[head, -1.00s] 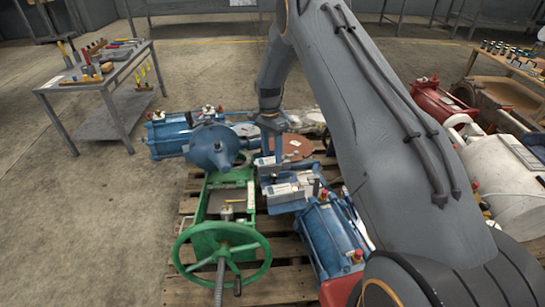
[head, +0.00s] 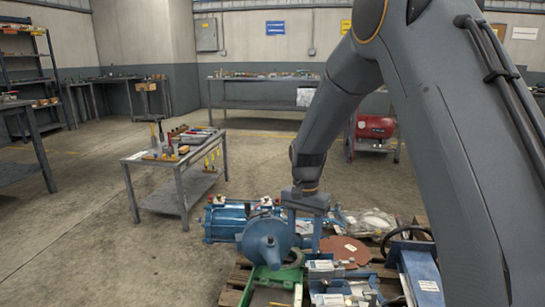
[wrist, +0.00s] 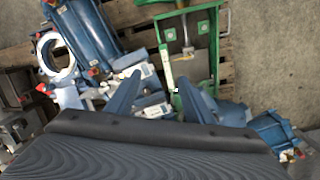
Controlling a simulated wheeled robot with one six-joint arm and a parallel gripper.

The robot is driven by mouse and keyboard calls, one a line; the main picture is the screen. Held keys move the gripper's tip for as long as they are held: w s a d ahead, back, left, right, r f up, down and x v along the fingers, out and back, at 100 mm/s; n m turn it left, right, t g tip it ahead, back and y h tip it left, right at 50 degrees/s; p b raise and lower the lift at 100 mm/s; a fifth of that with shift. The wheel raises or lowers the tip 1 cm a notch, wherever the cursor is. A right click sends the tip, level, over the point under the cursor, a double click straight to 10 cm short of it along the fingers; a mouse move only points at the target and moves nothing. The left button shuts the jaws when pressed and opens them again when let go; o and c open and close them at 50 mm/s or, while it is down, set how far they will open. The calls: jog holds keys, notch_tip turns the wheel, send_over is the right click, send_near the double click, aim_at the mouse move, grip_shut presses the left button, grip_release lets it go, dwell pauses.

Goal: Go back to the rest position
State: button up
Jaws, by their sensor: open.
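My gripper (head: 304,236) hangs pointing down over the pallet, beside and partly in front of the blue rounded valve body (head: 266,243) in the head view. In the wrist view my gripper (wrist: 159,82) has its two blue fingers spread apart with nothing between them. Below them lie the green frame (wrist: 196,62) and small blue-and-white parts (wrist: 149,83). The gap between the fingertips and these parts is hard to judge.
The pallet (head: 231,297) is crowded with machine parts, including a blue cylinder (head: 225,221) and a reddish disc (head: 345,250). A tool table (head: 140,160) stands to the left. A red compressor (head: 375,128) stands behind. The floor between is open.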

jog(key=s+a+r+n, duration=0.2)
jog(key=s+r+n, duration=0.15)
jog(key=s, duration=0.45)
jog(key=s+a+r+n, duration=0.2)
jog(key=s+r, duration=0.3)
jog(key=s, duration=0.2)
jog(key=s+r+n+t, duration=0.15)
jog(key=s+n, duration=0.35)
jog(key=s, duration=1.1)
jog(key=d+r+m+p, duration=0.4)
jog(key=d+r+p, duration=1)
jog(key=p, duration=0.9)
notch_tip(320, 180, up, 3)
jog(key=shift+s+d+f, duration=0.1)
jog(key=shift+s+d, duration=0.05)
